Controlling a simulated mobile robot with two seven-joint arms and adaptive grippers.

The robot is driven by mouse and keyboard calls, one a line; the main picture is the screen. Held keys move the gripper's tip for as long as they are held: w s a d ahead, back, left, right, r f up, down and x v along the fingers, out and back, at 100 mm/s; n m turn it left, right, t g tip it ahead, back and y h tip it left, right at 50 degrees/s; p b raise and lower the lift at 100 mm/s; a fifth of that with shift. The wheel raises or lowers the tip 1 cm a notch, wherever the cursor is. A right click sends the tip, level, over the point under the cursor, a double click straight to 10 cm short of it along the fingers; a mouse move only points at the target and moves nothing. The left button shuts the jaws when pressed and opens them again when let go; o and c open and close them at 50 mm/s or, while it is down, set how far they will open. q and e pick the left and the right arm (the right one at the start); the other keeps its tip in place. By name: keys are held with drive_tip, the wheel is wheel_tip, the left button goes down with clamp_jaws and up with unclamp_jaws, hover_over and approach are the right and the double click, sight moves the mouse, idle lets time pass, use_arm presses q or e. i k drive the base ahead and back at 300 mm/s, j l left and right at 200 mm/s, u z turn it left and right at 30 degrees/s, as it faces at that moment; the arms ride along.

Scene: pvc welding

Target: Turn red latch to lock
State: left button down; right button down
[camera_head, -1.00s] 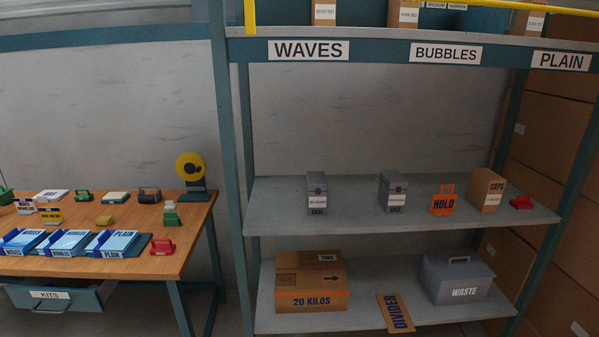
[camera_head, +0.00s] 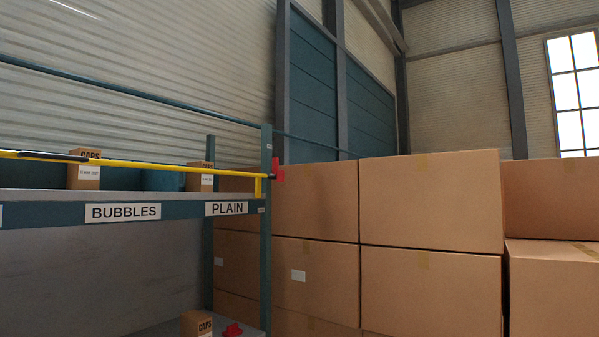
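A red latch (camera_head: 278,171) is at the right end of the yellow bar (camera_head: 150,164), by the teal shelf post. The yellow bar runs across the front of the upper shelf, with a dark grip section (camera_head: 52,156) at its left. Another red object (camera_head: 232,330) lies on the lower shelf, cut off by the bottom edge. Neither of my grippers is in view.
The teal shelf rack (camera_head: 266,235) has labels BUBBLES (camera_head: 123,212) and PLAIN (camera_head: 227,208). Small caps boxes (camera_head: 85,172) stand on its upper shelf. Large stacked cardboard boxes (camera_head: 430,200) fill the space right of the rack. No free floor shows.

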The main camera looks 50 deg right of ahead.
sight(278, 175)
drive_tip(key=z, duration=1.55)
drive_tip(key=i+j+z, duration=0.2)
drive_tip(key=i+z, duration=0.2)
drive_tip(key=i+j+z, duration=0.3)
drive_tip(key=z, duration=0.15)
drive_tip(key=i+j, duration=0.4)
drive_tip(key=i+j+z, duration=0.15)
drive_tip(key=i+j, duration=0.65)
drive_tip(key=j, duration=0.3)
